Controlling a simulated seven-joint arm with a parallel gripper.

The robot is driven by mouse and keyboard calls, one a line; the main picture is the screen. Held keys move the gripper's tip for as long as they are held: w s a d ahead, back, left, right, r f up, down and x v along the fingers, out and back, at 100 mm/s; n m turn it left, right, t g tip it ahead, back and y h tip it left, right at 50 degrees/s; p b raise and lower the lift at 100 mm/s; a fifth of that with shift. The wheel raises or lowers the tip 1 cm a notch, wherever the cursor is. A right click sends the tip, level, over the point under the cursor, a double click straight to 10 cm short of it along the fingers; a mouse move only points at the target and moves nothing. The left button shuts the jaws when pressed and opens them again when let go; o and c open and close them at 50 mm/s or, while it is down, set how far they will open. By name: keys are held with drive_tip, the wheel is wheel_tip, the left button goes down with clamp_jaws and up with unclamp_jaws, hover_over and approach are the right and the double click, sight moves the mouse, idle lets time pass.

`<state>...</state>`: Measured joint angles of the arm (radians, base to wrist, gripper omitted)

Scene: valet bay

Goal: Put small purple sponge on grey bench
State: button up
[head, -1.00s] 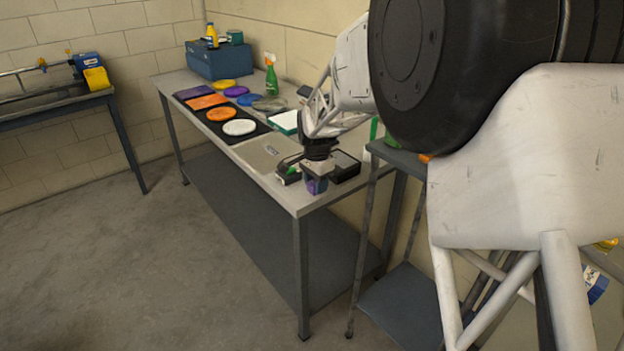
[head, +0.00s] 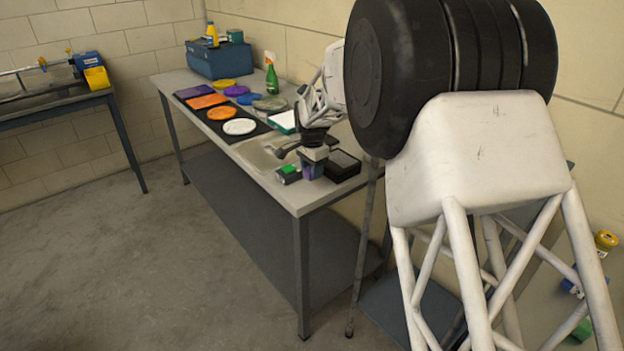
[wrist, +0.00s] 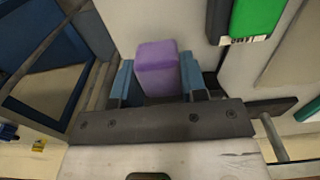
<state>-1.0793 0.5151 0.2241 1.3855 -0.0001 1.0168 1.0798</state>
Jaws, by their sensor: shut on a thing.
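My gripper (head: 312,162) is shut on the small purple sponge (wrist: 157,68), a block held between two blue fingers in the wrist view. In the head view the purple sponge (head: 312,172) shows as a small patch under the gripper. It is over the near right end of the grey bench (head: 308,197), close to the top. I cannot tell whether it touches the bench. The bench top (wrist: 185,20) also shows as a pale surface beyond the sponge in the wrist view.
A green-topped dark block (head: 288,174) is left of the sponge, and a black tray (head: 343,164) is right. Several coloured discs, a green spray bottle (head: 271,76) and a blue box (head: 217,60) are farther back. A second bench (head: 55,107) stands at left.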

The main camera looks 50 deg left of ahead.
drive_tip(key=shift+f, duration=0.1)
drive_tip(key=shift+f, duration=1.7)
drive_tip(key=shift+f, duration=0.1)
drive_tip(key=o, duration=0.9)
wheel_tip(320, 180, up, 12)
drive_tip(key=shift+r, duration=0.15)
